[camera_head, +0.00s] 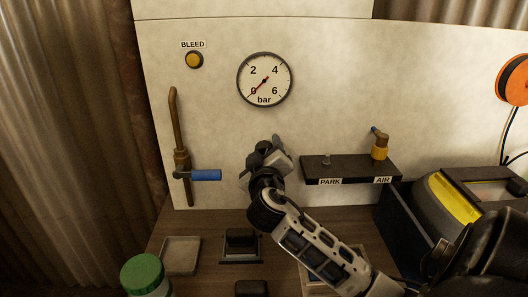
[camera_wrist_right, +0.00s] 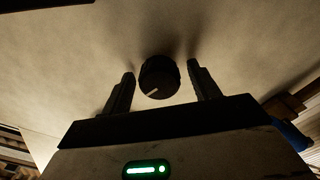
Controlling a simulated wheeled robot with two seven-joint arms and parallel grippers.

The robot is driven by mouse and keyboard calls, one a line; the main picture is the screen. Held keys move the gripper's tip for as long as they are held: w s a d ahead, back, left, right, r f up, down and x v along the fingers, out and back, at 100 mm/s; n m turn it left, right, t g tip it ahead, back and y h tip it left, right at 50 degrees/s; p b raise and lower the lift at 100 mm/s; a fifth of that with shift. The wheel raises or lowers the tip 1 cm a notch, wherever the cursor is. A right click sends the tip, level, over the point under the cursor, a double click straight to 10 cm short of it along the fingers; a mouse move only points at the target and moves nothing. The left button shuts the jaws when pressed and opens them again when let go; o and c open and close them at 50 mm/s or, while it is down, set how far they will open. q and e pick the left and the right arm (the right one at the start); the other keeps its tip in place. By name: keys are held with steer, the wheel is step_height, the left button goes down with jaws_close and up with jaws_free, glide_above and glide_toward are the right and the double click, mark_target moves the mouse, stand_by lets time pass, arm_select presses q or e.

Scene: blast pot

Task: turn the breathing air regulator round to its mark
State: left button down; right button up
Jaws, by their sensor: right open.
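The breathing air regulator is a dark round knob (camera_wrist_right: 160,76) on the pale panel in the right wrist view. A short pale line shows on its face, towards the lower left. My right gripper (camera_wrist_right: 161,72) is open, with one finger on each side of the knob and a visible gap on both sides. In the head view my right gripper (camera_head: 270,152) is at the panel below the gauge and hides most or all of the knob. I cannot make out the regulator's mark. My left gripper is not in view.
A pressure gauge (camera_head: 264,80) is above my gripper. A pipe valve with a blue handle (camera_head: 206,175) is to the left, under a yellow BLEED button (camera_head: 194,60). A PARK/AIR shelf (camera_head: 350,168) with a brass fitting (camera_head: 379,146) juts out to the right.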

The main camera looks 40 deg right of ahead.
steer(key=c, duration=1)
steer(key=shift+n, duration=0.8)
steer(key=n, duration=0.3)
steer(key=o, duration=1)
steer(key=shift+s+a, duration=0.1)
